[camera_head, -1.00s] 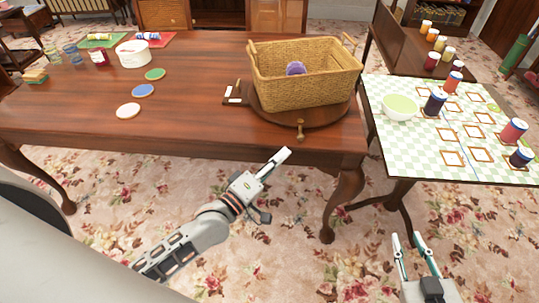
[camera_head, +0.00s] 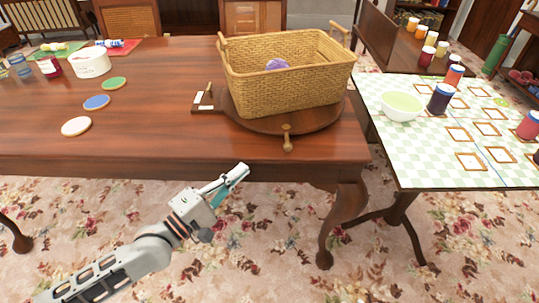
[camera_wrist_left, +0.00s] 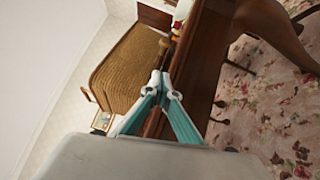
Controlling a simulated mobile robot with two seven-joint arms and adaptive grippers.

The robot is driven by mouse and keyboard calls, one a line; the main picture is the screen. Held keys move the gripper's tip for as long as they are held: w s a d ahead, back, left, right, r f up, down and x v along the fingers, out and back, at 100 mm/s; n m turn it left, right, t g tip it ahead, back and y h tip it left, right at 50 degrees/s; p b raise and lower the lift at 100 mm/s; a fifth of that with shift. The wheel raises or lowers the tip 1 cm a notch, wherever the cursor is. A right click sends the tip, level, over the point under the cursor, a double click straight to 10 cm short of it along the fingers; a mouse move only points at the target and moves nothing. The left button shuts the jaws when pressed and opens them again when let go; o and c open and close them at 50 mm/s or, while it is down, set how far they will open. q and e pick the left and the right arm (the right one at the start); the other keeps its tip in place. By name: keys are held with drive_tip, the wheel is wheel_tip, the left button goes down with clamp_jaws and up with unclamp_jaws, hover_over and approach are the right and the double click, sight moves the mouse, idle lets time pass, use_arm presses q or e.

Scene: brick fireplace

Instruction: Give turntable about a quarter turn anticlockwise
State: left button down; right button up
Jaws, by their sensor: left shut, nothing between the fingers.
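The turntable (camera_head: 318,120) is a round dark wooden disc near the right front corner of the brown table. A wooden peg handle (camera_head: 287,138) stands out at its front edge. A wicker basket (camera_head: 290,82) sits on it with a purple item (camera_head: 277,64) inside; the basket also shows in the left wrist view (camera_wrist_left: 128,70). A small flat wooden piece with white labels (camera_head: 205,99) lies at the turntable's left side. My left gripper (camera_head: 240,172) is shut and empty, in front of the table edge and left of the peg, apart from it. My right gripper is out of view.
Coasters (camera_head: 97,102) and a white tub (camera_head: 91,62) stand on the left of the brown table (camera_head: 160,115). A checkered table (camera_head: 400,148) with a bowl (camera_head: 402,105) and several jars stands close on the right. The table's front middle is clear.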

sight(259, 157)
use_arm(q)
drive_tip(key=x, duration=0.7)
drive_tip(key=shift+f, duration=0.1)
drive_tip(key=shift+s+d+r, duration=0.1)
drive_tip(key=shift+d+r, duration=0.05)
drive_tip(key=shift+d, duration=0.4)
drive_tip(key=shift+s+d+r, duration=0.1)
drive_tip(key=shift+d+r, duration=0.1)
drive_tip(key=shift+d, duration=0.9)
drive_tip(key=shift+w+d, duration=0.1)
